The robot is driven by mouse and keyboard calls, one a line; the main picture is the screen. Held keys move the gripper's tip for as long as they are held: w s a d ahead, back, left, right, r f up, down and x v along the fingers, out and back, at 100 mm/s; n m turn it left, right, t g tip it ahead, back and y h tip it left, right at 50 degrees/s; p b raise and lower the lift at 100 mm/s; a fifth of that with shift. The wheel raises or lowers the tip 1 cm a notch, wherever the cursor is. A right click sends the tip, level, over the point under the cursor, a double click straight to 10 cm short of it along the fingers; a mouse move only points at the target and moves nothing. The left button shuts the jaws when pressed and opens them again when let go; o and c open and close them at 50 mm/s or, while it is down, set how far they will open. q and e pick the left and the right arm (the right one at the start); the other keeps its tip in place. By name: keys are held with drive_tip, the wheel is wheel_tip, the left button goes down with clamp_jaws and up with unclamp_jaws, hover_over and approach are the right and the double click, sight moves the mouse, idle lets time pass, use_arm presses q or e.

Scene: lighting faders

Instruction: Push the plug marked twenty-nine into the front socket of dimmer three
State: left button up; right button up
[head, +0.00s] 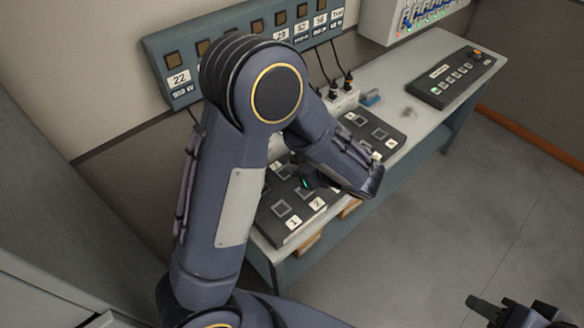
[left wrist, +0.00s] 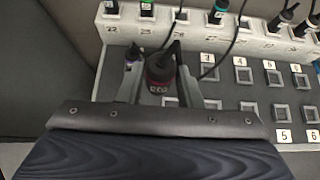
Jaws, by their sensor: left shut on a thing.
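A dark plug with a red ring (left wrist: 160,72) sits between the fingers of my left gripper (left wrist: 158,88) in the left wrist view, which is shut on it. Its white number is hard to read. The label 3 (left wrist: 207,58) marks a column with a back socket (left wrist: 208,74) and a front socket (left wrist: 213,104), both empty, to the right of the plug. In the head view my left arm hides much of the near dimmer board (head: 271,222) and the plug. My right gripper (head: 510,308) is at the bottom right, partly cut off, away from the table.
A white holder strip (left wrist: 265,42) with several corded plugs runs behind the sockets. A second board (head: 385,137), a blue object (head: 370,97) and a black fader desk (head: 452,76) lie further right.

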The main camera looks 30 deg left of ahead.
use_arm(q)
drive_tip(key=w+d, duration=0.5)
drive_tip(key=w, duration=0.7)
idle(0.3)
drive_tip(key=shift+f, duration=0.1)
drive_tip(key=shift+f+b, duration=3.05)
drive_tip(key=shift+f, duration=1.35)
drive_tip(key=shift+f, duration=0.1)
drive_tip(key=shift+f+b, duration=0.8)
drive_tip(key=shift+f, duration=0.2)
drive_tip(key=shift+s+f+b, duration=0.1)
drive_tip(key=shift+f+b, duration=0.6)
drive_tip(key=shift+f, duration=0.35)
